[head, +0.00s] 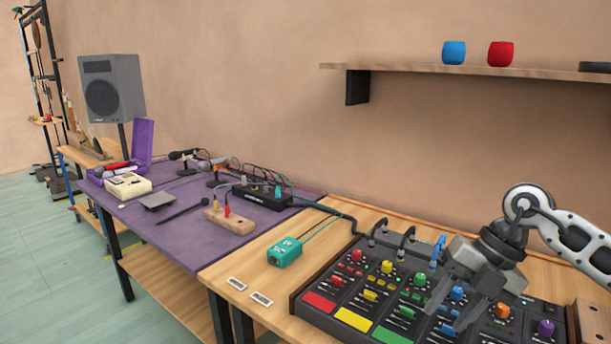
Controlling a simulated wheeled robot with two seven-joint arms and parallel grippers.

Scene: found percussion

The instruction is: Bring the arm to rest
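My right arm comes in from the right edge. Its grey gripper (450,308) points down over the black mixer (345,290) with coloured knobs and pads. Two fingers show with a gap between them, and I see nothing held there. The gripper hides part of the mixer's middle and right side. I cannot tell whether the fingertips touch the mixer or hang just above it. My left gripper is not in view.
A teal box (285,252) sits left of the mixer on the wooden table. A purple cloth (170,235) bears microphones, cables and a wooden block (229,220). A speaker (110,88) stands behind.

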